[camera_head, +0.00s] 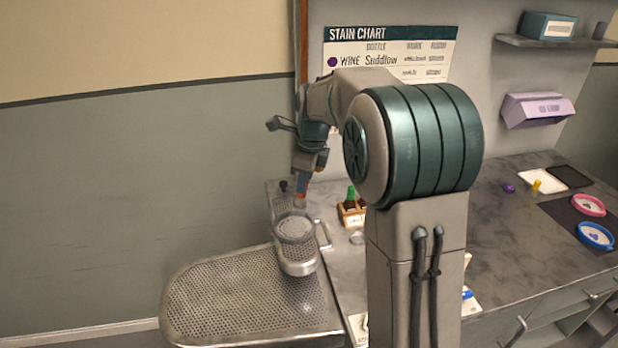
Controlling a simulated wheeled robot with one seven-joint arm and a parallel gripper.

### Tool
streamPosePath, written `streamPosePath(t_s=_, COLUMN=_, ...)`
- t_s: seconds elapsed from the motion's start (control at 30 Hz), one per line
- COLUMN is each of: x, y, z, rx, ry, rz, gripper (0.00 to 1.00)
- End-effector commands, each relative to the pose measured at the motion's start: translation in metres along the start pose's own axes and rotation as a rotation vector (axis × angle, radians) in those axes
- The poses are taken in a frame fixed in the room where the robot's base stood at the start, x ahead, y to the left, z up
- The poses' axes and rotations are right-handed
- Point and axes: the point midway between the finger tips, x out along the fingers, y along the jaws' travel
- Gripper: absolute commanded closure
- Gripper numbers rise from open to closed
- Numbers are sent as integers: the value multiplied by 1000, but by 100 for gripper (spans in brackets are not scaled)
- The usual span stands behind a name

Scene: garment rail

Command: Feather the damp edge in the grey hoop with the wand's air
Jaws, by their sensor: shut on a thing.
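The grey hoop (295,228) lies on the small perforated arm of the spotting board, with pale cloth inside it. Any damp edge on the cloth is too small to make out. My gripper (301,196) points down just above the hoop's far side, shut on the wand (301,188), which shows as a slim piece with an orange-brown part. The wand's tip is close over the hoop; whether it touches cannot be told. My arm hides part of the counter behind it.
A large perforated board (235,295) extends at lower left. A wooden caddy (352,212) with a green-topped bottle stands right of the hoop. A pink hoop (588,205) and a blue hoop (596,236) lie on a dark mat at right. A stain chart (390,50) hangs behind.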

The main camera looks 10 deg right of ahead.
Motion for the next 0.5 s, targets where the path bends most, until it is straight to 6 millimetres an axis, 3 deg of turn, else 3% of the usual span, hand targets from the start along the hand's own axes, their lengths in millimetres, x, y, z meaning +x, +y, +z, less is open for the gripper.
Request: streamPosePath(t_s=0.5, x=2, y=4, z=16, rx=-1, ry=-1, rz=-1, gripper=100)
